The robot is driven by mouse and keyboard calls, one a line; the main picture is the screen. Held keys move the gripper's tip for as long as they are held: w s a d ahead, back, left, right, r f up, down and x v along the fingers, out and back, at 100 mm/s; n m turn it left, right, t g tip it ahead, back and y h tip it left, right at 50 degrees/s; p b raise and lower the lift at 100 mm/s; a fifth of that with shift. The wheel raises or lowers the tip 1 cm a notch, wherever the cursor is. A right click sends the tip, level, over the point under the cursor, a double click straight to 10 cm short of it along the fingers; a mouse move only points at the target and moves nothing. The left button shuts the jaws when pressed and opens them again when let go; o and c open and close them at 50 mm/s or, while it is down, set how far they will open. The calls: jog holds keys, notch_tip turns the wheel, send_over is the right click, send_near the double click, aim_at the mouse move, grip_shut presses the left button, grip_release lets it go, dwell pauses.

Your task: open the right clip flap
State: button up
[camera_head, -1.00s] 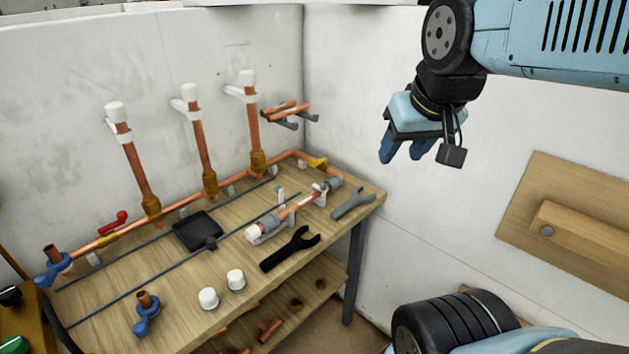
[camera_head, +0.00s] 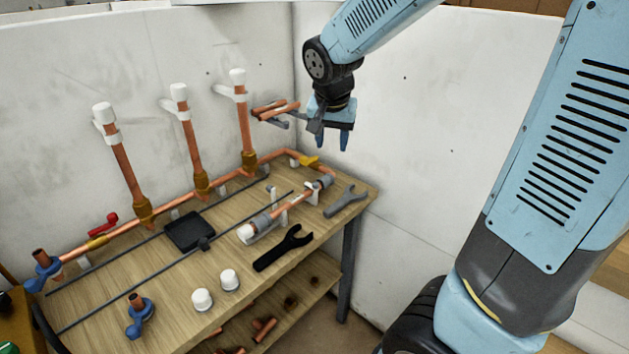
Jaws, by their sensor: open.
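A short copper pipe (camera_head: 297,204) with grey couplings and a white end cap lies in white clips on the right part of the bench. The right clip (camera_head: 313,192) is a small white piece around the pipe near its far coupling. Whether its flap is closed is too small to tell. Another white clip piece (camera_head: 272,194) stands upright beside the pipe, farther left. My gripper (camera_head: 332,140) is open and empty, fingers pointing down. It appears above the bench's back right corner, up and to the right of the right clip, apart from it.
A grey wrench (camera_head: 346,201) and a black wrench (camera_head: 283,248) lie near the pipe. Copper risers (camera_head: 244,130) with white caps stand along the back wall, and copper stubs (camera_head: 275,110) on a wall bracket are just left of my gripper. White caps (camera_head: 202,299) stand at the front.

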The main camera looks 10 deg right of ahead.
jog(key=m+h, duration=0.1)
jog(key=m, duration=0.1)
send_near(315, 183)
jog(key=shift+n, duration=0.3)
jog(key=x, duration=0.8)
jog(key=shift+w+f, duration=0.1)
jog(key=shift+f, duration=0.1)
grip_shut()
